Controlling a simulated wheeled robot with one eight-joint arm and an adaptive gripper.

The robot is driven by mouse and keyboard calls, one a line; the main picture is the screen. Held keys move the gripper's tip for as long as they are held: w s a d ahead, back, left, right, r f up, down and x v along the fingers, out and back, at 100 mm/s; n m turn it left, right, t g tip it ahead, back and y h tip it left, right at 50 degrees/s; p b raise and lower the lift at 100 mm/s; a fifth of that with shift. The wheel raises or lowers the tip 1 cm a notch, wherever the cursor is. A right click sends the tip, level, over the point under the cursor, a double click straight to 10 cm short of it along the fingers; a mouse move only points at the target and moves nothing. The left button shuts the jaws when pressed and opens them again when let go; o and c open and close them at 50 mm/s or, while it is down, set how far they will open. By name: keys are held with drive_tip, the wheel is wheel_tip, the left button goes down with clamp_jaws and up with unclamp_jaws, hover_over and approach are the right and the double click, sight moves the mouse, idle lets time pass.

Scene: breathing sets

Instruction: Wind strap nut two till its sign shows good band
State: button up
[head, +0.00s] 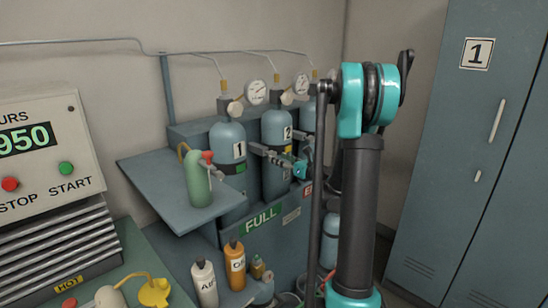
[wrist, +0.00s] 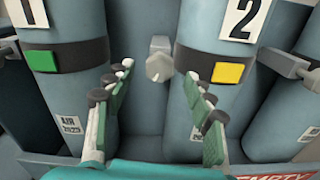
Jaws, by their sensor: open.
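Cylinder two (wrist: 218,105) stands upright with a dark strap (wrist: 192,62) around it. The strap's small sign (wrist: 227,73) shows yellow. A grey hex nut (wrist: 158,67) sticks out toward me between cylinders one and two, close to the left end of strap two. My gripper (wrist: 161,84) is open and empty, with one finger on each side below the nut in the wrist view; I cannot tell how far short of it the tips are. In the head view my gripper (head: 268,158) is in front of the cylinders, partly hidden by my arm.
Cylinder one (wrist: 62,100) at left has a green sign (wrist: 42,61). Another nut fitting (wrist: 283,63) is right of cylinder two. A shelf (head: 160,185) with a green bottle (head: 197,180) juts out at left. A rack with a FULL label (head: 262,219) stands below the cylinders.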

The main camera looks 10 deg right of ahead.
drive_tip(key=shift+x, duration=1.95)
drive_tip(key=shift+c, duration=0.4)
drive_tip(key=c, duration=1.1)
drive_tip(key=shift+n, duration=0.4)
drive_tip(key=n, duration=0.3)
drive_tip(key=shift+n, duration=2.1)
